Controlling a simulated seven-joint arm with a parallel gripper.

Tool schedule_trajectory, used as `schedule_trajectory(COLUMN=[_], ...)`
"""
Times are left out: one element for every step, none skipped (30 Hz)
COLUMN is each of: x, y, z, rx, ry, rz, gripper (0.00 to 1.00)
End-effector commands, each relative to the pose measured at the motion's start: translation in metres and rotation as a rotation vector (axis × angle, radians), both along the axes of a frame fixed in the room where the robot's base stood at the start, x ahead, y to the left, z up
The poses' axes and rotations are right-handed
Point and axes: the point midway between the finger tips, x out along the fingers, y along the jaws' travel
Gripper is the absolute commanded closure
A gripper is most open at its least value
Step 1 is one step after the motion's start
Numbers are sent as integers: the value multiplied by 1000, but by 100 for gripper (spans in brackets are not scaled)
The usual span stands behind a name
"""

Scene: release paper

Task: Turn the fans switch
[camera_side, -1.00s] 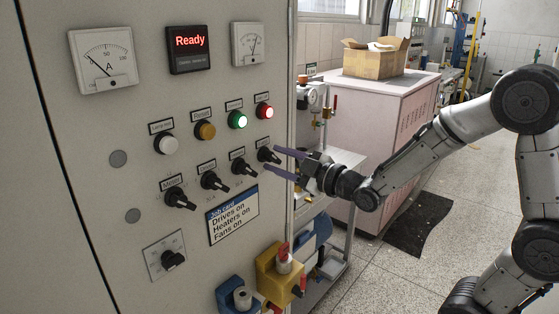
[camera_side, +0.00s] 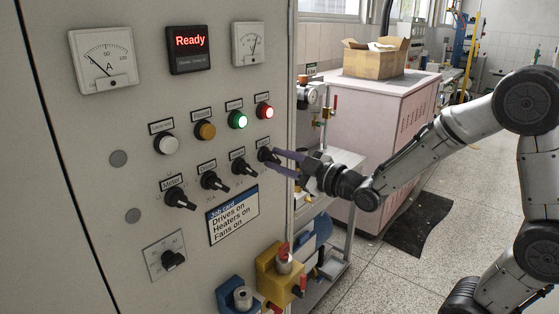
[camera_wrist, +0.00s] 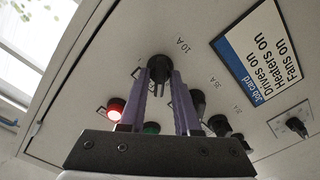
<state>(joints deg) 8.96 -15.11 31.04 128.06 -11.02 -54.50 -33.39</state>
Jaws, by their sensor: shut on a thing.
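A row of black rotary switches runs across the panel (camera_side: 60,160) in the side view. My gripper (camera_side: 270,157) is shut on the rightmost switch (camera_side: 264,154) of that row, its purple fingers on either side of the knob. The label above this switch is too small to read for certain. In the wrist view the knob (camera_wrist: 159,66) sits between the two fingertips (camera_wrist: 160,78), near a "10 A" mark. The job card (camera_side: 233,215) reads "Drives on, Heaters on, Fans on". The display (camera_side: 190,45) reads "Ready".
Two dial meters are at the top. A lone rotary switch (camera_side: 172,259) is lower left, and yellow and blue sockets (camera_side: 280,275) are below. Open floor lies to the right.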

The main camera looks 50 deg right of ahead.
Motion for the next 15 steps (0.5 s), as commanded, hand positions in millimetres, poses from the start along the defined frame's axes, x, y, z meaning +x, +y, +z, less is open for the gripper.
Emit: schedule_trajectory(x=[0,0,0,0,0,0,0,0,0,0,0,0,0,0,0], y=[0,0,0,0,0,0,0,0,0,0,0,0,0,0,0], z=[1,1,0,0,0,0,0,0,0,0,0,0,0,0,0], rx=[29,49,79,103,128,163,190,218,256,285,313,352,380,409,447], ry=[-1,-1,-1,-1,-1,-1,-1,-1,-1,-1,-1,-1,-1,-1,0], rz=[0,0,0,-1,-1,-1,-1,0,-1,-1,-1,-1,-1,-1,0], gripper=[100,100,100,100,100,100,100,100,100,100,100,100,100,100,100])
